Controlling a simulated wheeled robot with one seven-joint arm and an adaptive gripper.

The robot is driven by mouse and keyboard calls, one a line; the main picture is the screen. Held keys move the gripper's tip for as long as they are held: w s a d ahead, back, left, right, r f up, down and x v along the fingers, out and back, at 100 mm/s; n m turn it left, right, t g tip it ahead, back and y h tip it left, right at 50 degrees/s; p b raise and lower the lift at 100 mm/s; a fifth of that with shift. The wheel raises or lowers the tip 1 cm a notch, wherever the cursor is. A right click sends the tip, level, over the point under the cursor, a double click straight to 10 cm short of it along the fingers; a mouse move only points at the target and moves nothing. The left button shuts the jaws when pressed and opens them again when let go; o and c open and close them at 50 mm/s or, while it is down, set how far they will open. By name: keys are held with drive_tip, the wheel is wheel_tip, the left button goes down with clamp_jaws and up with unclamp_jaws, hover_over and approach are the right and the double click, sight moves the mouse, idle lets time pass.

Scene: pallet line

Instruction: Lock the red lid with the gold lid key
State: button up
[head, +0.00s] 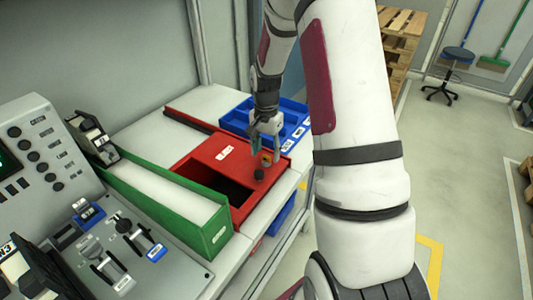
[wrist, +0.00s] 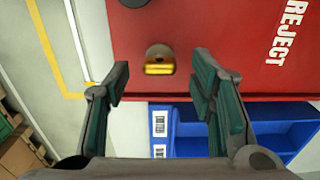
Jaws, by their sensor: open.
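The red lid (head: 205,160) lies on a red box (head: 245,208), with a dark opening beside it. In the wrist view the lid (wrist: 225,55) fills the upper right and bears white REJECT lettering. The gold lid key (head: 266,158) sits at the lid's right end. In the wrist view the key (wrist: 160,69) is a gold bar on a round grey-brown base. My gripper (head: 265,145) is open above that end, its fingers on either side of the key in the wrist view and apart from it. Whether the key is turned is unclear.
A black knob (head: 259,174) stands on the lid near the key. A blue divided tray (head: 292,128) is behind the red box. A long green bin (head: 165,200) and a control panel (head: 45,150) are at the left. Floor lies open to the right.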

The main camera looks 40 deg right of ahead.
drive_tip(key=shift+f, duration=0.8)
drive_tip(key=shift+c, duration=0.6)
drive_tip(key=c, duration=1)
drive_tip(key=shift+c, duration=0.2)
